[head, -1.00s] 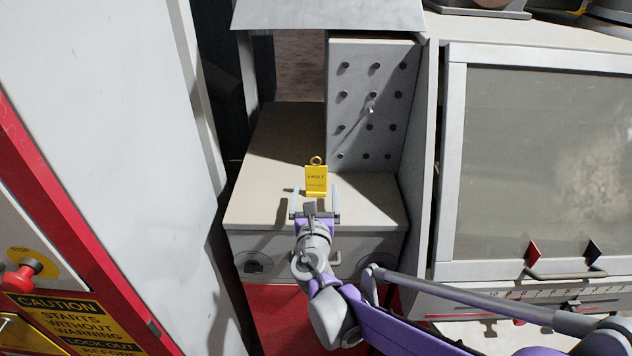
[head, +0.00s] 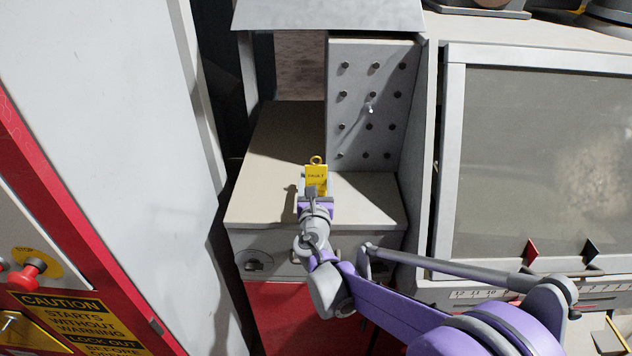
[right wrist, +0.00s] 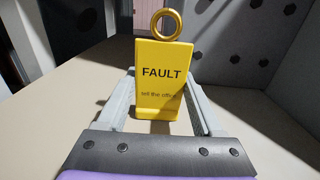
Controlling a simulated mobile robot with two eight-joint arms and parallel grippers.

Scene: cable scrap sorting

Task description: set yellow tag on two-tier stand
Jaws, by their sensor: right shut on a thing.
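The yellow tag (head: 316,173), marked FAULT and topped with a brass ring, stands upright on the beige shelf surface of the stand (head: 262,190). It also shows in the right wrist view (right wrist: 162,85), facing the camera. My right gripper (head: 316,190) is at the tag, with one finger on each side of it. In the right wrist view the gripper (right wrist: 163,95) is shut on the lower part of the tag. The tag's base is partly hidden by the gripper in the head view. My left gripper is in neither view.
A grey panel with rows of dark pegs (head: 372,100) stands behind and right of the tag. A large framed window (head: 545,160) is on the right. A red-edged cabinet with a caution sign (head: 75,320) is at the left. The shelf left of the tag is clear.

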